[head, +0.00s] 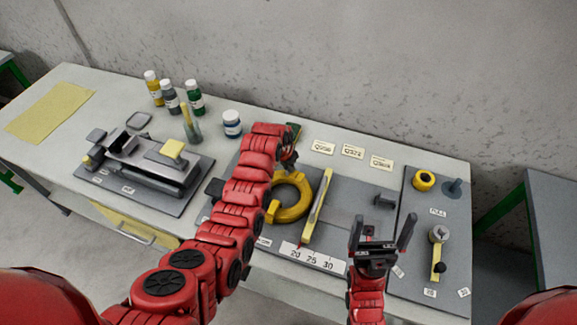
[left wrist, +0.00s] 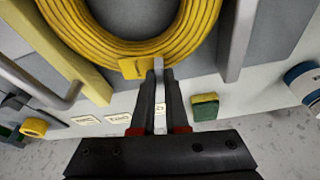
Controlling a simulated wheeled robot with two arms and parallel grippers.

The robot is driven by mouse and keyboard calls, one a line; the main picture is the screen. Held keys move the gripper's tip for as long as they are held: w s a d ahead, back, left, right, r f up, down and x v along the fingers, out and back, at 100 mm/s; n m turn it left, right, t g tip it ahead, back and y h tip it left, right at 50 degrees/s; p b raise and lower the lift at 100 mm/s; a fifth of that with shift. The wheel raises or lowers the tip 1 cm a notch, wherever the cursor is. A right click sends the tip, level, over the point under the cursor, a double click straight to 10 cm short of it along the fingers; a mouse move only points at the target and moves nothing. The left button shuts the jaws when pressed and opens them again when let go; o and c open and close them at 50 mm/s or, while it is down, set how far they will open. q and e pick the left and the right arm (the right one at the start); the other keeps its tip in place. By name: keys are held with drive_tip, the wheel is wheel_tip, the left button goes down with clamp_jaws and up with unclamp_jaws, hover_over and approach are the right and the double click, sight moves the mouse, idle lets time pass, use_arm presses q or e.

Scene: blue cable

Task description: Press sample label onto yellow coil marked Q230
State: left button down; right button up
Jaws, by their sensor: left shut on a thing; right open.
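The yellow coil (head: 293,214) lies on the grey board at the middle of the table. It fills the top of the left wrist view (left wrist: 205,40), with a yellow tab (left wrist: 132,68) on its rim; no marking is readable there. My left gripper (left wrist: 158,74) is shut on a small pale piece (left wrist: 158,63), apparently the sample label, right beside the tab at the coil's edge. I cannot tell whether the piece touches the coil. In the head view my left arm hides the fingertips. My right gripper (head: 384,222) is open and empty above the board's front right.
Three printed cards (head: 352,151) lie behind the coil. A yellow bar (head: 317,207) lies right of it, with a numbered scale (head: 312,258) in front. A green-and-yellow block (left wrist: 204,106) and a blue-labelled jar (head: 232,124) are near my left gripper. A metal device (head: 150,165) stands left.

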use_arm(q)
drive_tip(key=shift+f, duration=0.1)
drive_tip(key=c, duration=0.7)
unclamp_jaws()
drive_tip(key=shift+r+p, duration=0.35)
drive_tip(key=shift+r, duration=0.9)
drive_tip(key=shift+r+p, duration=0.4)
drive_tip(key=shift+r, duration=1.9)
